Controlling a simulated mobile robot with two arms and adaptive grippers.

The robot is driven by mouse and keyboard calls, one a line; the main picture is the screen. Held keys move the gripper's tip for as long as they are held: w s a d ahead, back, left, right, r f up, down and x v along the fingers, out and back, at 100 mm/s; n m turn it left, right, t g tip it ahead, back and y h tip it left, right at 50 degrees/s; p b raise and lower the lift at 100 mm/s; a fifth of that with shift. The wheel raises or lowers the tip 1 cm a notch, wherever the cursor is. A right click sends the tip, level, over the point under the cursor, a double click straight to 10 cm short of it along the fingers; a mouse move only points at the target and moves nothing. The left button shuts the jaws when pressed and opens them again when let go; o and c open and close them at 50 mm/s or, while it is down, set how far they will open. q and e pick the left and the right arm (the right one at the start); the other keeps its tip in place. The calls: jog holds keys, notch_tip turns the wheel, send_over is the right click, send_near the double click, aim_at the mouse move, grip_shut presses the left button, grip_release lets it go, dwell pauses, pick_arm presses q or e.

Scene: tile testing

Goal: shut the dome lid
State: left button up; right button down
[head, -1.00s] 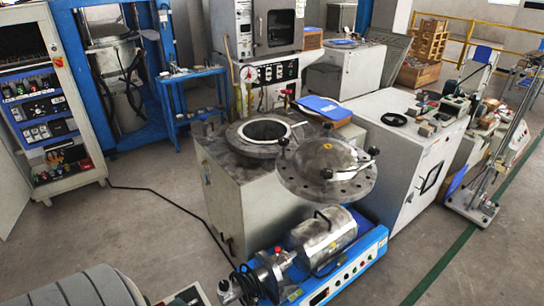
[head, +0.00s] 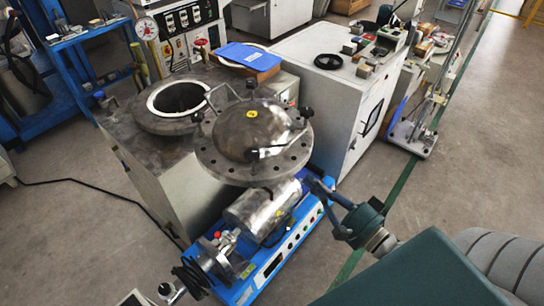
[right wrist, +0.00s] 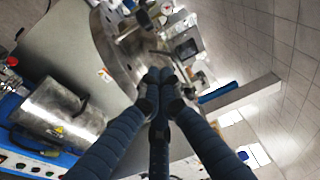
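The dome lid (head: 250,128) is a grey metal dome on a wide drilled flange, with several black-knobbed handles and a yellow sticker. It is swung aside, to the right and in front of the round vessel opening (head: 181,98), whose dark inside shows. The opening has a pale rim and sits in the top of a grey box-shaped body (head: 160,165). My right gripper (head: 317,186) is just right of and below the lid flange, apart from it in the picture. In the right wrist view its fingers (right wrist: 159,78) converge with nothing visible between them. My left gripper is not in view.
A blue bench machine with a shiny cylinder (head: 258,212) stands below the lid; the cylinder also shows in the right wrist view (right wrist: 58,115). A white cabinet (head: 335,105) stands behind and right. A blue binder (head: 247,56) lies behind the lid. Open floor is right.

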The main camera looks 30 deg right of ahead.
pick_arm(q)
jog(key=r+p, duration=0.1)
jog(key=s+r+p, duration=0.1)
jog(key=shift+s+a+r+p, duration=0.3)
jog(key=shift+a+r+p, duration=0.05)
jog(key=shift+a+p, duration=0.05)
pick_arm(e)
jog(key=w+a+r, duration=0.1)
jog(key=w+a, duration=0.4)
jog(key=w, duration=0.6)
jog(key=shift+w+a+r, duration=0.15)
jog(key=shift+w+a, duration=0.1)
jog(key=shift+a, duration=0.05)
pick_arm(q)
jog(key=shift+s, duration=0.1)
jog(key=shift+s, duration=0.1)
pick_arm(e)
jog(key=shift+a, duration=0.1)
